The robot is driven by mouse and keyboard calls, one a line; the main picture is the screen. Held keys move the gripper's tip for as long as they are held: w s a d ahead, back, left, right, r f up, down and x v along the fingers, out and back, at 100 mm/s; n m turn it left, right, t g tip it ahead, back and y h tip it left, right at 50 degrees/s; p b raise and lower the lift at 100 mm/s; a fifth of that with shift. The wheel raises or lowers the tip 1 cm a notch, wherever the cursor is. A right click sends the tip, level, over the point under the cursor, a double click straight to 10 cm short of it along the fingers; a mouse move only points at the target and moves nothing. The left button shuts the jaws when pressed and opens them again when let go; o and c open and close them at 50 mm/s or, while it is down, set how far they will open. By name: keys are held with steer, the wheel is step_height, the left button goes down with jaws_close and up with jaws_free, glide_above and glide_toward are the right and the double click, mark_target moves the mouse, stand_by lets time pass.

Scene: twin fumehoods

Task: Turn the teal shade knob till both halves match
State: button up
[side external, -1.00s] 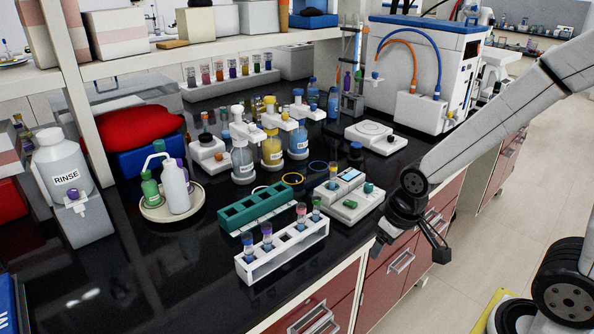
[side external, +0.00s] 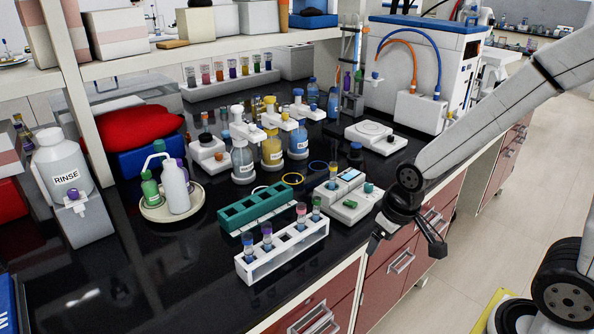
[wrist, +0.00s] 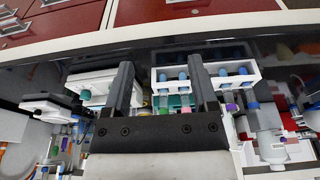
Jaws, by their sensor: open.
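The white-and-grey shade device (side external: 345,208) stands near the bench's front edge. It has a small lit screen (side external: 350,175), a teal knob (side external: 369,187) at its right end, a second dark teal knob (side external: 333,185) at its left and a green button. The screen's halves are too small to compare. My gripper (side external: 406,243) is open and empty, in front of and to the right of the device, by the bench edge, touching nothing. In the wrist view, my two fingers (wrist: 160,68) stand apart; the pale device (wrist: 98,82) shows beside and partly behind the left finger.
A white rack (side external: 284,256) with several capped tubes and a green rack (side external: 257,208) stand left of the device. Several bottles (side external: 272,150) stand behind. A white round-plate instrument (side external: 376,137) is behind right. Red drawers (side external: 385,285) lie below the bench edge.

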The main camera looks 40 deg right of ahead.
steer(key=w+d+r+m+g, duration=0.1)
steer(key=w+d+r, duration=0.1)
steer(key=w+d, duration=0.8)
steer(key=m+g, duration=0.1)
steer(key=g, duration=0.1)
glide_above(369, 185)
steer(key=shift+f, duration=0.3)
steer(key=shift+f, duration=0.15)
steer(key=shift+f, duration=3.75)
jaws_close()
